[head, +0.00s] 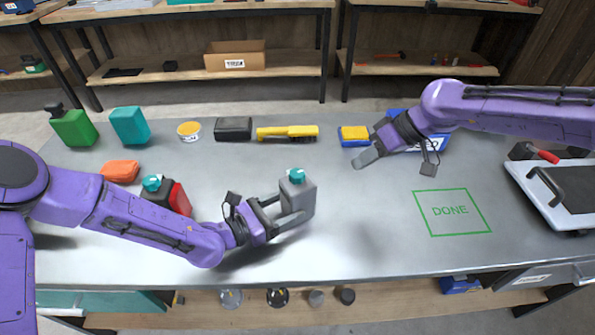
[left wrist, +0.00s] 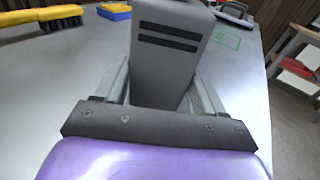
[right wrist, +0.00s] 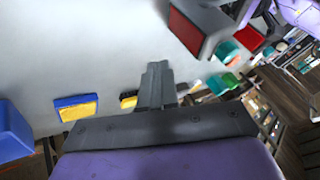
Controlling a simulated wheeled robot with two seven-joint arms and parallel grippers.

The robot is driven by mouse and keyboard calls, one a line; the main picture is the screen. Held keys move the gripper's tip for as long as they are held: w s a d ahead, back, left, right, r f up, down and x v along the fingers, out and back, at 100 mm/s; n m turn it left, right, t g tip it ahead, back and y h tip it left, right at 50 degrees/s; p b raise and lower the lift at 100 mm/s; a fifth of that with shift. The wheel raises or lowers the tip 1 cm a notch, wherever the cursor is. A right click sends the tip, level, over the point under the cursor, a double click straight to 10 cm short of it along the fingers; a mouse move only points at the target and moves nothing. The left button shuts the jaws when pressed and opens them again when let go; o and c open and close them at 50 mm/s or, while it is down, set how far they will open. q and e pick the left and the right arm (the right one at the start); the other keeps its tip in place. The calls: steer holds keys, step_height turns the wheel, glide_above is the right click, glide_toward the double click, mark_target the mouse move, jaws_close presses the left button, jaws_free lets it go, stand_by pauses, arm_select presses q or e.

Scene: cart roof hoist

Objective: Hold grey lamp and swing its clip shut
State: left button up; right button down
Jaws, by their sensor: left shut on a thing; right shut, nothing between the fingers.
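The grey lamp (head: 302,203) is upright in the middle of the head view, with a teal part (head: 297,175) on top. My left gripper (head: 292,208) is shut on its body. In the left wrist view the lamp (left wrist: 170,70) shows two dark slots on its near face. In the right wrist view the lamp (right wrist: 205,22) shows a red panel and the teal part (right wrist: 228,50). I cannot make out the clip or its position. My right gripper (head: 368,160) is shut and empty, right of the lamp and apart from it; its fingers (right wrist: 156,85) also show in the right wrist view.
A dark lamp with a red face (head: 180,199) stands behind my left forearm. A yellow tool (head: 288,132), a black box (head: 233,129) and a blue-yellow block (head: 354,135) line the back. The green DONE square (head: 451,212) is empty.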

steer(key=c, duration=1.2)
jaws_free()
steer(key=shift+a, duration=0.2)
steer(key=o, duration=0.4)
steer(key=shift+w+a+n+g+y, duration=0.1)
steer(key=shift+a+n+g+y, duration=0.25)
steer(key=shift+a+n, duration=0.2)
steer(key=n+g+y, duration=0.7)
steer(key=n+g, duration=0.2)
steer(key=n, duration=0.4)
glide_toward(297, 173)
steer(key=s+a+n, duration=0.1)
steer(key=a, duration=0.2)
steer(key=s+a+f+n, duration=0.1)
steer(key=s+a, duration=0.1)
steer(key=a, duration=0.1)
steer(key=s+a+n+y, duration=0.1)
steer(key=a, duration=0.2)
steer(key=shift+s+f, duration=0.2)
steer(key=shift+s, duration=0.1)
steer(key=shift+d, duration=0.1)
steer(key=c, duration=0.9)
